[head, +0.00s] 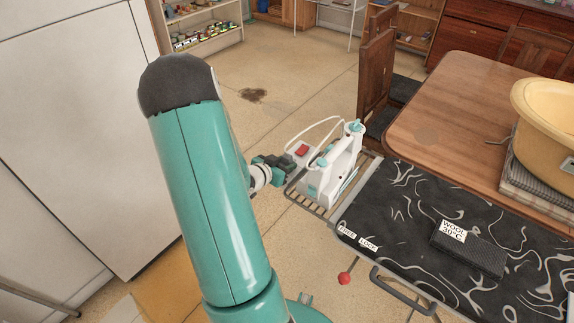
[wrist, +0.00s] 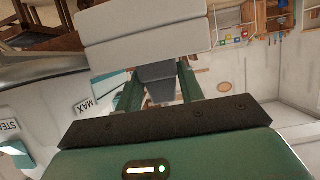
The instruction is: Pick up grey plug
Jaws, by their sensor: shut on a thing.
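My gripper (head: 283,163) is at the end of the ironing board, beside the iron. In the wrist view its two green fingers (wrist: 160,88) are shut on a dark grey piece, the grey plug (wrist: 158,77). A larger light grey block (wrist: 145,32) lies just beyond the plug; whether they touch is unclear. In the head view the fingers largely hide the plug. A pale box with a red switch (head: 302,150) is right by the fingertips. The white and teal iron (head: 335,170) stands just right of the gripper.
The iron is on a wire rack (head: 316,205) at the end of the dark patterned ironing board (head: 400,205). A black block labelled wool (head: 470,252) lies on the board. A wooden table (head: 450,105) with a yellow basin (head: 545,120) stands behind. Open floor (head: 290,85) lies beyond.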

